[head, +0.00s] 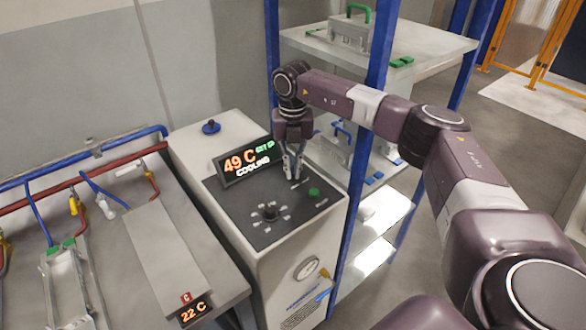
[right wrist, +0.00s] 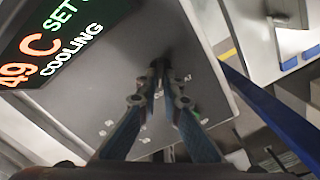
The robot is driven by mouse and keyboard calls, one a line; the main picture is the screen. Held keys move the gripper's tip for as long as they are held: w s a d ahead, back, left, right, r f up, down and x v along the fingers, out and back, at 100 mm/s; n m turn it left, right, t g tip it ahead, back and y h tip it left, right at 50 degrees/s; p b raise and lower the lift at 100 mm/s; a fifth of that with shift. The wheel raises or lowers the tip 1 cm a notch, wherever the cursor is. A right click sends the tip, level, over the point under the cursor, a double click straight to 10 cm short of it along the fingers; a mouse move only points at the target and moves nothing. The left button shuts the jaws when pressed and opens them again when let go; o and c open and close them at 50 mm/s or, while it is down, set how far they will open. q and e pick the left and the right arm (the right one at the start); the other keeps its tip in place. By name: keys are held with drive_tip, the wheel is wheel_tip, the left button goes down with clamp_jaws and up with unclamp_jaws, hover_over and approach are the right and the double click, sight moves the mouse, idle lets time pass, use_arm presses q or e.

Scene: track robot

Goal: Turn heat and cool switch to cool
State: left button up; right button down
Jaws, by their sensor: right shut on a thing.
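The heating and cooling unit is a white cabinet (head: 300,255) with a dark sloped control panel (head: 243,207). Its display (head: 247,163) reads 49 C, SET and COOLING; the display also shows in the right wrist view (right wrist: 55,45). My right gripper (head: 293,178) points down at the panel just right of the display. In the right wrist view its fingers (right wrist: 163,75) are shut on a small dark switch, which they mostly hide. A round black dial (head: 270,211) and a green button (head: 314,192) are on the panel, apart from the gripper. My left gripper is not in view.
A shelf rack with blue posts (head: 376,60) stands close behind and right of my right gripper, holding a grey case (head: 349,32). A bench (head: 165,250) with pipes and a 22 C display (head: 194,312) is at left. A blue knob (head: 211,127) tops the cabinet.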

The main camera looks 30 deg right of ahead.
sight(293, 171)
drive_tip(key=c, duration=2.1)
unclamp_jaws()
drive_tip(key=shift+w, duration=0.1)
drive_tip(key=shift+r, duration=0.1)
wheel_tip(293, 171, up, 12)
